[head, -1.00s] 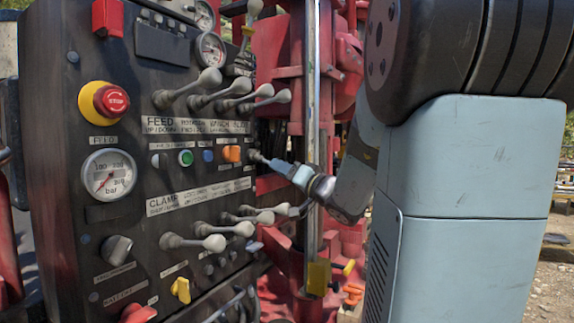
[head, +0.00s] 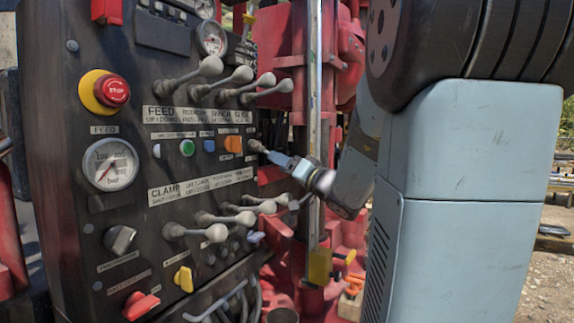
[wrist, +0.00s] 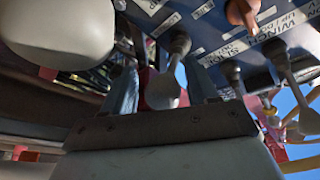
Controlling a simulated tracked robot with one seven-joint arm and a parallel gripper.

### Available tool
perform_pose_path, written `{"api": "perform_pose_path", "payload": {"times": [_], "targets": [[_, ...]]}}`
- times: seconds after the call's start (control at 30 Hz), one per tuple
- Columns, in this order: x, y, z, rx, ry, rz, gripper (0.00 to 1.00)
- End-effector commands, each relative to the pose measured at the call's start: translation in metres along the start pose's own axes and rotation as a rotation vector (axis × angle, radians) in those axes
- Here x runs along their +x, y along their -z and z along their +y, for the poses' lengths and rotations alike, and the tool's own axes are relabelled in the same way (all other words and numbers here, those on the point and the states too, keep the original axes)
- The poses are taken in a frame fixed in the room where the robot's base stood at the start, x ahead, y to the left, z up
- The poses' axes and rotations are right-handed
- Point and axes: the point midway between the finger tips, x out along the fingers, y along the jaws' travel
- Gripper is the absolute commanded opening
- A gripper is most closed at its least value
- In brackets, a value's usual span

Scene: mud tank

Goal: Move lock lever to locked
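My gripper (head: 270,155) is at the right edge of the black control panel (head: 70,230), beside a short grey knobbed lever (head: 256,146). In the wrist view, a grey lever knob (wrist: 163,90) lies between my two fingers (wrist: 163,86). Narrow gaps show on both sides of the knob, so the fingers look open around it. The lever's stem runs from the knob up to a dark socket on the panel.
Grey-knobbed levers stand above (head: 208,66) and below (head: 215,233) my gripper. The red stop button (head: 115,91), orange switch (head: 232,144) and yellow switch (head: 183,279) are on the panel. A red mast with a steel rod (head: 314,110) stands close behind my gripper.

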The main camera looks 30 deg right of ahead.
Motion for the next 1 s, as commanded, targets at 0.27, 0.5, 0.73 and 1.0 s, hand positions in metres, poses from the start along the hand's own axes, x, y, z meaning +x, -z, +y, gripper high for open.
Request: {"api": "perform_pose_path", "payload": {"times": [0.27, 0.5, 0.73, 1.0], "targets": [[-0.003, 0.002, -0.001, -0.002, 0.001, 0.003, 0.58], [-0.035, 0.002, 0.0, -0.002, 0.0, 0.006, 0.58], [-0.081, 0.001, 0.0, -0.003, 0.0, 0.004, 0.58], [-0.123, 0.0, 0.001, -0.001, 0.0, 0.003, 0.58]]}}
